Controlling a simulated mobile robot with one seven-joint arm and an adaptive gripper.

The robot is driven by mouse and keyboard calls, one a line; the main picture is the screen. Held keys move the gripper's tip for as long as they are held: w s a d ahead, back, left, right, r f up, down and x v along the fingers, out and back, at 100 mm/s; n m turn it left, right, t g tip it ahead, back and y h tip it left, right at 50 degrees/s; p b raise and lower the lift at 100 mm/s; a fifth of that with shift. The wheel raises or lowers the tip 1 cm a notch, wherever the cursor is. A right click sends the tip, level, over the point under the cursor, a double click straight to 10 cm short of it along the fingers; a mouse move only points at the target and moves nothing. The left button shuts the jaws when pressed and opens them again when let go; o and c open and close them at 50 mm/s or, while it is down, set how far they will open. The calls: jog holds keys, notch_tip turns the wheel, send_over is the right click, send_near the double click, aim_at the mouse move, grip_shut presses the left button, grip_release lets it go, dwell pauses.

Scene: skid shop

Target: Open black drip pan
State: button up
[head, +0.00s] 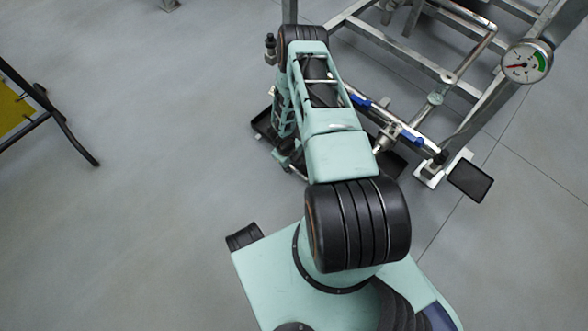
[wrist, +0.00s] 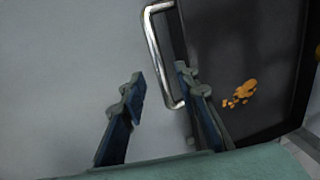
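The black drip pan (wrist: 235,45) fills the right of the wrist view, with orange-brown bits lying in it. Its bright metal loop handle (wrist: 157,45) sticks out from the left edge. My gripper (wrist: 160,78) is open, with one finger on each side of the handle's bar near its lower end. The right fingertip is close to the pan's edge; I cannot tell whether it touches. In the head view a black pan's edge (head: 263,124) shows beside my arm, which hides most of it and my gripper.
A metal skid frame (head: 400,55) with pipes, blue-handled valves (head: 411,136) and a round gauge (head: 527,62) stands at the upper right. A small black plate (head: 470,180) is by its foot. A yellow panel on a black stand (head: 40,97) is at left. The floor between is clear.

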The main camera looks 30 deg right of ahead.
aim_at(294, 169)
jog(key=shift+w+d+f+b, duration=0.15)
jog(key=shift+f+b, duration=0.1)
jog(key=shift+f, duration=0.55)
jog(key=shift+s+d+f+b, duration=0.1)
jog(key=shift+f+b, duration=0.1)
jog(key=shift+f, duration=0.55)
grip_shut()
